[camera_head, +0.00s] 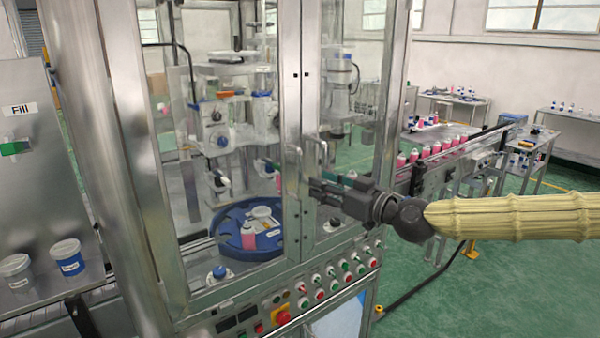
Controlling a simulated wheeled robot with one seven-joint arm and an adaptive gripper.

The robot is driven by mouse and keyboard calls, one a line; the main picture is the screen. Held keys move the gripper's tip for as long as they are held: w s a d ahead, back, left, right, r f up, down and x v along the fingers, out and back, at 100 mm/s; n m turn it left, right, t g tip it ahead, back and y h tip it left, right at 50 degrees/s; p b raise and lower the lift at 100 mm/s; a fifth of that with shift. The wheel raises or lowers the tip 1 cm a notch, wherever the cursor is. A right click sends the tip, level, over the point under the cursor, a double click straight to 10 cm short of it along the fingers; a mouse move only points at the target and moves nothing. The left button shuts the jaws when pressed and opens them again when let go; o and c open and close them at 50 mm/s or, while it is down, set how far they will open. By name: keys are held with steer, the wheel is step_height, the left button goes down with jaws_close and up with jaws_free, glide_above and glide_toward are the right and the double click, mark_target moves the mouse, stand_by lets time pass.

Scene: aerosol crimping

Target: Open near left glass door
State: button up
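The near left glass door (232,100) is a clear pane in a metal frame on the front of the machine. It looks shut. Its upright metal handle (299,163) sits at its right edge. The near right glass door (345,75) is beside it, with its own handle (325,152) close by. My gripper (313,190) comes in from the right, its dark fingers pointing left at the lower ends of the two handles. Its fingertips lie just right of the left handle. I cannot tell whether they touch it or how far apart they are.
A control panel with buttons (320,294) runs below the doors. Behind the glass is a blue round turntable (228,247). A conveyor with pink bottles (440,146) stands at the right. A fill station with tubs (67,257) is at the left. Green floor (470,300) lies open at lower right.

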steer(key=p, duration=0.3)
glide_above(300, 199)
steer(key=shift+w, duration=0.35)
jaws_close()
